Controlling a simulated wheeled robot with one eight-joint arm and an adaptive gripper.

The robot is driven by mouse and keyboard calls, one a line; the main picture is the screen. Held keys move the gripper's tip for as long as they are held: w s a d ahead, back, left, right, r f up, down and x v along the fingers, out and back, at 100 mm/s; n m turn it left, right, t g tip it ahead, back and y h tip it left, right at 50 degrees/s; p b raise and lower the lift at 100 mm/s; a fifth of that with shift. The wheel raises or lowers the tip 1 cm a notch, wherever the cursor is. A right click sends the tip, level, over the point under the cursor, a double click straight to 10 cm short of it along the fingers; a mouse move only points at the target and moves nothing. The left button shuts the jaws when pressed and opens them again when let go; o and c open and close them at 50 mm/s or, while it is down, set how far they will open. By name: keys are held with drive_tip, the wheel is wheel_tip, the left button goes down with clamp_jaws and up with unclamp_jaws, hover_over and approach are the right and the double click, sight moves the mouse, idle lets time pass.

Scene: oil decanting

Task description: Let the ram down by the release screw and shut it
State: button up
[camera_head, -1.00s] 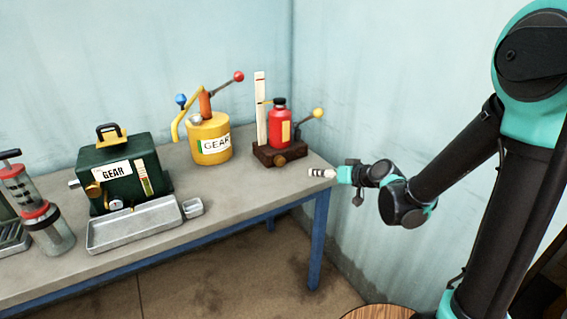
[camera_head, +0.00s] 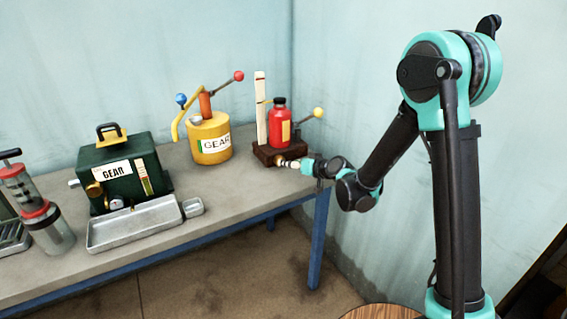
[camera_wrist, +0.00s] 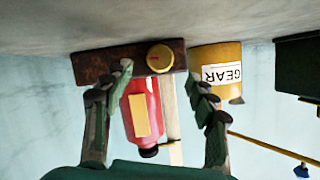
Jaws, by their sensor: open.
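The ram is a red bottle-shaped body (camera_head: 280,126) with a dark cap, upright on a dark brown base (camera_head: 264,154) at the bench's right end. A lever with a yellow knob rises at its right. In the wrist view, which looks upside down, the red ram (camera_wrist: 140,108) shows below its base (camera_wrist: 100,63). The round brass release screw (camera_wrist: 160,58) with a red mark sits on the base's front. My gripper (camera_head: 286,162) is at the base's front and covers most of the screw in the head view. Its fingers (camera_wrist: 164,88) are apart, with the screw ahead between them; contact is not visible.
A white upright scale (camera_head: 260,108) stands beside the ram. A yellow GEAR can (camera_head: 210,140) with a pump lever is to its left. A green GEAR box (camera_head: 118,172), a grey tray (camera_head: 134,225) and a clear cylinder (camera_head: 50,230) stand farther left. Bare bench lies before the can.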

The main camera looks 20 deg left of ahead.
drive_tip(key=x, duration=0.5)
drive_tip(key=shift+w+a+f, duration=0.15)
drive_tip(key=shift+w+a, duration=0.05)
drive_tip(key=shift+a, duration=0.1)
drive_tip(key=c, duration=1.2)
drive_tip(key=shift+o, duration=0.2)
drive_tip(key=n, duration=0.1)
drive_tip(key=n+t+h, duration=0.1)
drive_tip(key=n, duration=0.1)
drive_tip(key=shift+s+a+n+t+h, duration=0.2)
drive_tip(key=shift+s+n+t+h, duration=0.05)
drive_tip(key=shift+n+t+h, duration=0.05)
drive_tip(key=n+t+h, duration=0.1)
drive_tip(key=n+t, duration=0.1)
drive_tip(key=n, duration=0.1)
drive_tip(key=shift+s, duration=0.1)
drive_tip(key=shift+n+h, duration=0.3)
